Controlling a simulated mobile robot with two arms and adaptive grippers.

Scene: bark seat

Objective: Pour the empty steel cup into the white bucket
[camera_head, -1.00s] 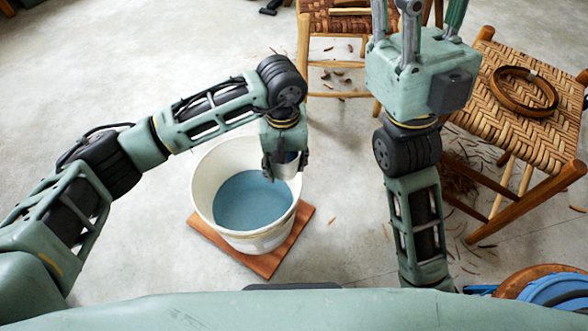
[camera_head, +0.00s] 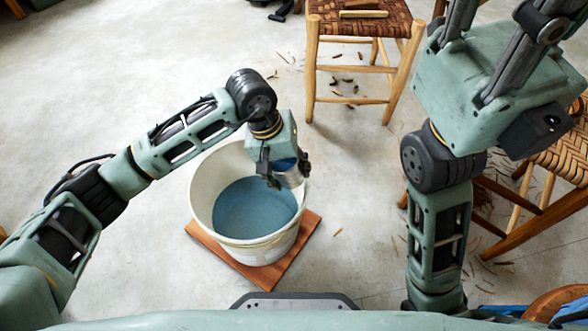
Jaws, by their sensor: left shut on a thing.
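The white bucket (camera_head: 204,190) stands on a reddish-brown board (camera_head: 301,246) on the floor, with a blue surface showing inside it. My left gripper (camera_head: 278,172) is over the bucket's upper right rim, shut on the steel cup (camera_head: 292,178). The cup shows as a small shiny metal part below the gripper and looks tilted, with a bit of blue at its side. The fingers partly hide it, and its inside is hidden. My right arm rises on the right side, with its hand part (camera_head: 500,85) at the upper right. Its fingertips are out of the frame or hidden.
A woven stool (camera_head: 362,24) with a piece of wood on it stands at the top centre. A woven chair seat (camera_head: 566,157) is at the right, partly behind my right arm. Bark scraps lie on the floor. The floor left of the bucket is clear.

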